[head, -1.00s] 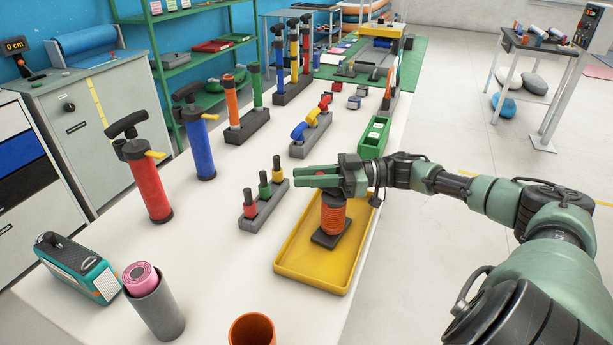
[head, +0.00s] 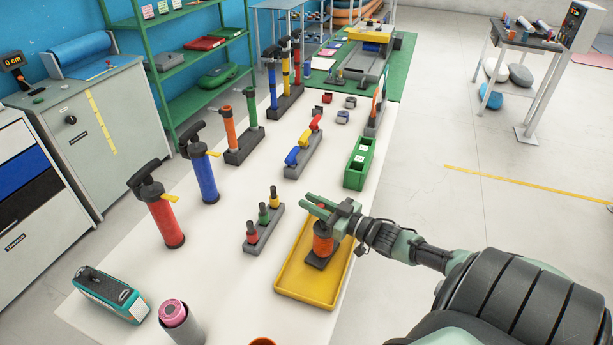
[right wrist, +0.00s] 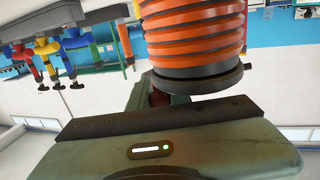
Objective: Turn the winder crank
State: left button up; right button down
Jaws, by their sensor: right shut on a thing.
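The winder (head: 322,243), an orange ribbed drum on a dark square base, stands upright in a yellow tray (head: 290,290) at the near right of the table. My right gripper (head: 312,206) is over its top, fingers pointing left, shut on what looks like the crank's dark red knob. The crank arm is mostly hidden by the gripper. In the right wrist view the orange drum (right wrist: 195,30) and its dark rim fill the upper middle, and the dark red knob (right wrist: 158,97) shows partly behind the gripper body. My left gripper is not in view.
Left of the tray is a grey block with three small pegs (head: 263,228). A green box (head: 358,170) stands behind the tray. Red and blue pumps (head: 165,220) stand further left.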

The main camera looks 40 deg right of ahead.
jog(key=shift+s+d+r+m+g+h+p, duration=0.1)
jog(key=shift+s+d+m+g+h+p, duration=0.6)
jog(key=shift+m+h+p, duration=1.35)
jog(key=shift+s+d+f+m+g+h+p, duration=0.1)
jog(key=shift+s+d+m+g+h+p, duration=0.95)
jog(key=shift+h, duration=2.05)
jog(key=shift+s+d+r+m+g+h+p, duration=0.1)
jog(key=shift+d+m+h+p, duration=0.45)
jog(key=shift+m+h, duration=1.8)
jog(key=shift+n, duration=0.25)
jog(key=c, duration=1.3)
grip_release()
jog(key=shift+a, duration=0.1)
